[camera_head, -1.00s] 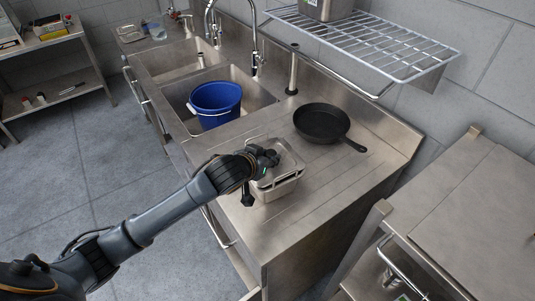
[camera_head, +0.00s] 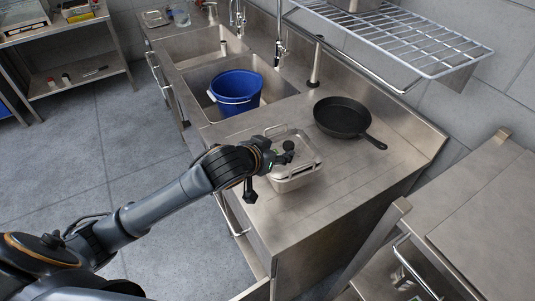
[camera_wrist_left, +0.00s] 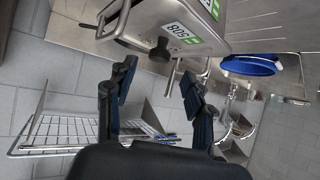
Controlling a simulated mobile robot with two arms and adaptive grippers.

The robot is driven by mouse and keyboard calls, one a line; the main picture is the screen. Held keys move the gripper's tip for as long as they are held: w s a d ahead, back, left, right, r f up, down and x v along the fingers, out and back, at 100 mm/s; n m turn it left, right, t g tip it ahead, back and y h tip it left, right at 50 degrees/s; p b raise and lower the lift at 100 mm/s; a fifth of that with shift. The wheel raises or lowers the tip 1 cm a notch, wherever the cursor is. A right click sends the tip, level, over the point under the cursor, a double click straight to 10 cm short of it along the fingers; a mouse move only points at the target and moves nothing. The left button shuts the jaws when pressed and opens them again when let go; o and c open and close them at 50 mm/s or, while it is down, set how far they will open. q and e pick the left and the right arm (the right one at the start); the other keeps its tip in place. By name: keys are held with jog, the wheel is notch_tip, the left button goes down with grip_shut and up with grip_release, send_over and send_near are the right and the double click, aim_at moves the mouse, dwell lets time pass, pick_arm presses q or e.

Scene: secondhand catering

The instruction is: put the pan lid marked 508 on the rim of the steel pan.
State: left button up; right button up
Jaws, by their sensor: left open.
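The steel pan (camera_head: 297,182) is a rectangular steel vessel on the counter, with wire handles. The lid marked 508 (camera_head: 305,150) lies over the pan's top; whether it sits fully on the rim I cannot tell. In the left wrist view, the lid (camera_wrist_left: 166,15) carries a white and green 508 label and a dark knob (camera_wrist_left: 160,52). My left gripper (camera_head: 284,156) is at the lid's knob, above its near left part. In the left wrist view, its fingers (camera_wrist_left: 157,78) are apart and the knob appears just beyond the fingertips, with gaps around it. My right gripper is not seen.
A black frying pan (camera_head: 342,117) stands right behind the steel pan. A blue bucket (camera_head: 236,91) sits in the near sink basin. A wire shelf (camera_head: 400,38) hangs over the counter's back. The counter front right (camera_head: 330,205) is clear.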

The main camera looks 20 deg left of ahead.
pick_arm(q)
jog(key=v, duration=0.6)
jog(key=shift+b, duration=0.3)
